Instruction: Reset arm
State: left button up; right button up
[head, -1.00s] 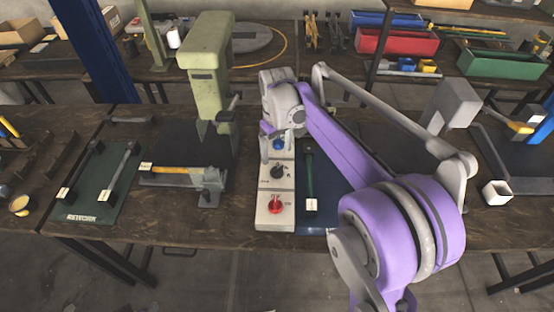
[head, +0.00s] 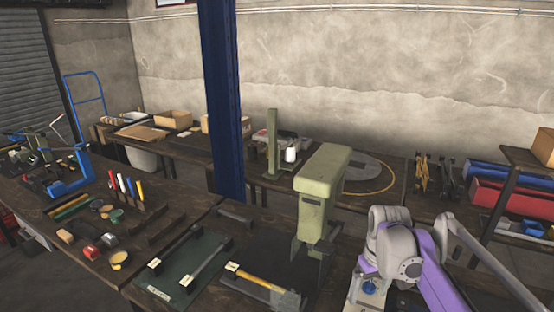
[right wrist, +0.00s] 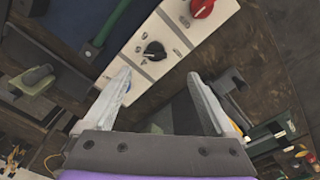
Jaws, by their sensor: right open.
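My right gripper (head: 368,282) is at the lower right of the head view, in front of the green press (head: 325,190). In the right wrist view the gripper (right wrist: 158,80) is open, with its two fingers apart and nothing between them. A white control panel (right wrist: 170,65) lies beyond the fingertips, with a black knob (right wrist: 154,50) and a red knob (right wrist: 201,8). Whether a finger touches the panel I cannot tell. My left gripper is not in view.
A green mat (head: 185,268) with a grey-handled tool lies left of the press. A yellow-handled tool (head: 258,284) lies in front of it. A blue post (head: 222,100) stands behind the bench. Markers and small parts crowd the left bench (head: 60,210).

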jog(key=s+a+f+t, duration=0.2)
jog(key=s+a+f, duration=0.1)
jog(key=s, duration=0.7)
jog(key=s+a+f+m+t+p, duration=0.1)
jog(key=s+a+f+t, duration=0.2)
jog(key=s+a, duration=0.3)
jog(key=s+f, duration=0.1)
jog(key=s, duration=0.3)
jog(key=shift+a+m+p, duration=0.2)
jog(key=shift+m+p, duration=0.1)
jog(key=shift+s, duration=0.1)
